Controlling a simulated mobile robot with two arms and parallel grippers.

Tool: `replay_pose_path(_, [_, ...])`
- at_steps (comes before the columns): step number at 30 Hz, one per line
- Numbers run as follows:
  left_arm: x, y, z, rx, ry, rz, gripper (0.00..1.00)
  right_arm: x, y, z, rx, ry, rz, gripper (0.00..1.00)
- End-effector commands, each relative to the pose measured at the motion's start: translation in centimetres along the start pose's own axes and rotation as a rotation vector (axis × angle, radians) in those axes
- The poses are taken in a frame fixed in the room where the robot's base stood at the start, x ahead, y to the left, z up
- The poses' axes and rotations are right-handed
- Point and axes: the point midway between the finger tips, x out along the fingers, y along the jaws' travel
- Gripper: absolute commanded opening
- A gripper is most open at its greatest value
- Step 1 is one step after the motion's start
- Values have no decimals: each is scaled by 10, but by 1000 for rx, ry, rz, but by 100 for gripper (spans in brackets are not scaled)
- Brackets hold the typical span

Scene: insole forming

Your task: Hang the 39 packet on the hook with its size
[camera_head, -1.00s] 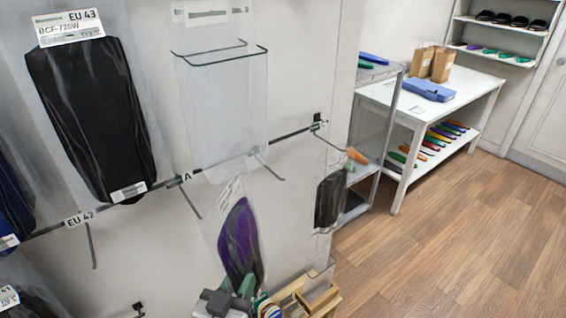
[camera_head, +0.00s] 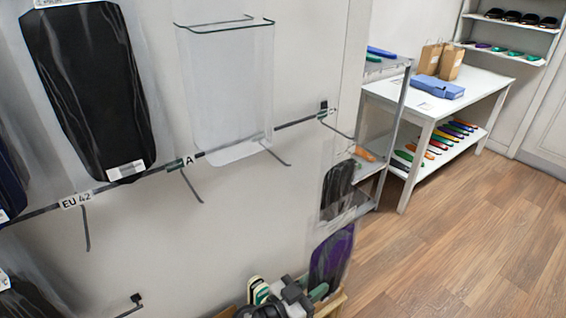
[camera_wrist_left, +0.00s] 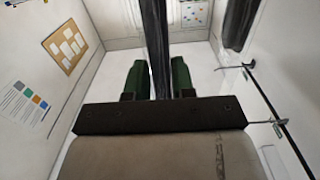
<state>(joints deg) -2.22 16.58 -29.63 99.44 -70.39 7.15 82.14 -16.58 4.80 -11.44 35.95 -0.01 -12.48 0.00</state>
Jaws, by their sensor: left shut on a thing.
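In the left wrist view, the packet shows edge-on as a dark strip (camera_wrist_left: 155,40) between the fingers (camera_wrist_left: 158,80). Its size label cannot be read. The wall rail carries an EU 42 tag (camera_head: 75,200) and several thin hooks, such as a bare one (camera_head: 192,186) and one at the right end (camera_head: 338,126). No 39 tag is readable. My right gripper is not in view.
A large black packet (camera_head: 90,95) and an empty clear packet (camera_head: 228,95) hang on the wall. A smaller dark packet (camera_head: 338,190) hangs near the wall's right edge, close above the held one. A shelf rack (camera_head: 392,130) and white table (camera_head: 480,85) stand beyond. Floor at right is clear.

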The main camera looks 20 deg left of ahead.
Motion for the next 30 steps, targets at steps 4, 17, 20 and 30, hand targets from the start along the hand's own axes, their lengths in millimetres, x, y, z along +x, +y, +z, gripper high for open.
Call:
replay_pose_path(4, [0, -2, 0, 1, 1, -1, 0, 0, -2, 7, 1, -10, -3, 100])
replay_pose_path(17, [0, -97, 3, 2, 2, -6, 0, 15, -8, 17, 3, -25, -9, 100])
replay_pose_path(20, [0, -117, 3, 1, 2, -3, 0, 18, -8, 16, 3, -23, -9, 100])
replay_pose_path(30, [0, -155, 3, 1, 3, -4, 0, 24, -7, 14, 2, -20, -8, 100])
